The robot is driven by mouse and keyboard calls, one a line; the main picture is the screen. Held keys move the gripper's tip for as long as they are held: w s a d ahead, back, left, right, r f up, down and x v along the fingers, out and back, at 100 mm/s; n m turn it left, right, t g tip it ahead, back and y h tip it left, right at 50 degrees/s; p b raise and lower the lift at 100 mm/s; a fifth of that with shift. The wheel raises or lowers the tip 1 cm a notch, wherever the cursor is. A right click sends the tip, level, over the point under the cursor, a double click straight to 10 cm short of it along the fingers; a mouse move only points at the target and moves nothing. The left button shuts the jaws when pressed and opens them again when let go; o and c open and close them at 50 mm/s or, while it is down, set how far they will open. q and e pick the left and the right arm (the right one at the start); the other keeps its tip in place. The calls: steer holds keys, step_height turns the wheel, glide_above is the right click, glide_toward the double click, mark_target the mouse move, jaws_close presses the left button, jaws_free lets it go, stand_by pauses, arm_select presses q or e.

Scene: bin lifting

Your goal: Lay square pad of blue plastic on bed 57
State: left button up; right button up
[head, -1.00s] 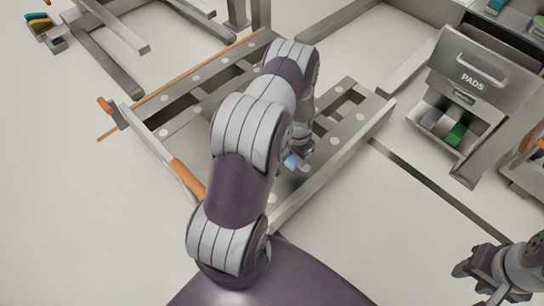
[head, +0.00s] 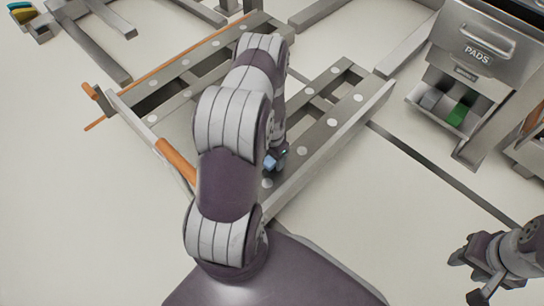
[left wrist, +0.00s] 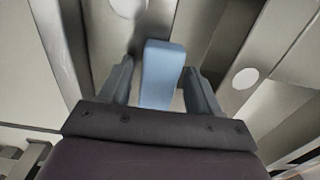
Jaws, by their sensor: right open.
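A blue plastic pad (left wrist: 162,75) stands between the two fingers of my left gripper (left wrist: 160,88) in the left wrist view. In the head view the pad (head: 270,162) is a small blue patch beside my left arm, over the near part of a grey metal bed (head: 325,158) with pale round spots. I cannot tell whether the pad touches the bed. My left arm hides the middle of the bed, and no bed number is readable. My right gripper (head: 466,278) is open and empty at the lower right, above the floor.
A grey cabinet marked PADS (head: 478,50) stands at the upper right, its open tray (head: 418,100) holding grey and green pieces. Orange-edged rails (head: 165,80) and metal frames fill the left and back. Floor at the lower left is clear.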

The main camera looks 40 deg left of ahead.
arm_select(q)
steer(key=w+d+r+p, duration=0.1)
steer(key=d+r+p, duration=0.25)
steer(key=r, duration=0.85)
steer(key=w+d+r+p, duration=0.1)
steer(key=d+r+p, duration=0.3)
steer(key=r, duration=0.7)
steer(key=s+d+r+t, duration=0.1)
steer(key=s+d+r, duration=0.8)
steer(key=s+r, duration=0.1)
steer(key=shift+d+r+n, duration=0.2)
steer(key=shift+r+n, duration=0.2)
steer(key=shift+r, duration=0.5)
